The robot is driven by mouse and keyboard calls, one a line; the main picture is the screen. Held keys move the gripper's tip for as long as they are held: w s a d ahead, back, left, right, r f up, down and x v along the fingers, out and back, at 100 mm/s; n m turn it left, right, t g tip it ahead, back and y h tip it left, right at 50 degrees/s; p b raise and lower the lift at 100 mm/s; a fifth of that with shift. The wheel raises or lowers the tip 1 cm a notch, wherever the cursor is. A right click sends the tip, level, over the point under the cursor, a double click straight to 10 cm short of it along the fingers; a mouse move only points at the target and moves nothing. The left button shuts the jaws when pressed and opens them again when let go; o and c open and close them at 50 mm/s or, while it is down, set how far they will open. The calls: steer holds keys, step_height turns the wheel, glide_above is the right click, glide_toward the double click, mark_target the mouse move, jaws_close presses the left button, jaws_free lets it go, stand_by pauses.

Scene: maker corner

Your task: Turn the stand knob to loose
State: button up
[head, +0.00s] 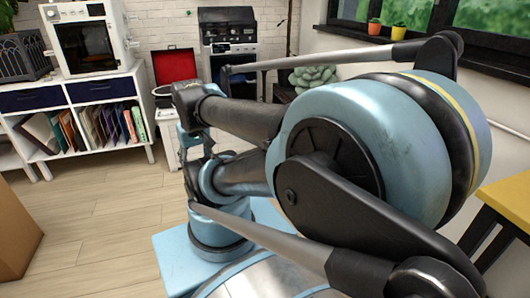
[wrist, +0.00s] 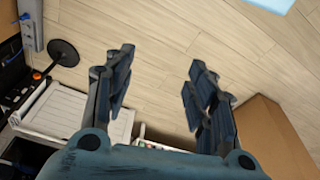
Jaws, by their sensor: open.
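I cannot make out the stand knob for certain in either view. In the wrist view, a round black disc (wrist: 63,52) like a stand's base lies at the left on the floor, with a dark rod running from it. A small orange spot (wrist: 37,75) shows beside it, too small to identify. In the head view, a thin dark pole (head: 289,28) stands by the back wall, its lower part hidden behind my arm. My gripper (wrist: 158,76) is open and empty, with bare floor between its fingers. It is apart from the disc. My arm fills much of the head view.
A white shelf unit (head: 104,88) with books carries a white machine (head: 84,42) at the back left. An open red case (head: 174,66) stands near a dark machine (head: 229,38). A cardboard box (wrist: 268,140) is at the right in the wrist view.

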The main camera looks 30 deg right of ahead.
steer(key=w+d+r, duration=0.3)
steer(key=w, duration=0.4)
steer(key=w+d+r, duration=0.2)
steer(key=w, duration=0.5)
steer(key=w+d+r, duration=0.3)
steer(key=w, duration=0.4)
steer(key=w+d+f+m+t+h, duration=0.1)
steer(key=w+d+f, duration=0.3)
steer(key=w+d, duration=1.1)
steer(key=w+d+f+m, duration=0.1)
steer(key=w+d+f, duration=0.5)
steer(key=d+f, duration=0.15)
steer(key=w+d+f, duration=0.6)
steer(key=d, duration=0.3)
steer(key=d+f+h, duration=0.2)
steer(key=d+f, duration=1.5)
steer(key=f, duration=0.3)
steer(key=shift+t, duration=0.4)
steer(key=x, duration=1.1)
steer(key=w+x, duration=0.1)
steer(key=x, duration=0.4)
steer(key=shift+a+f, duration=0.2)
steer(key=shift+a, duration=0.1)
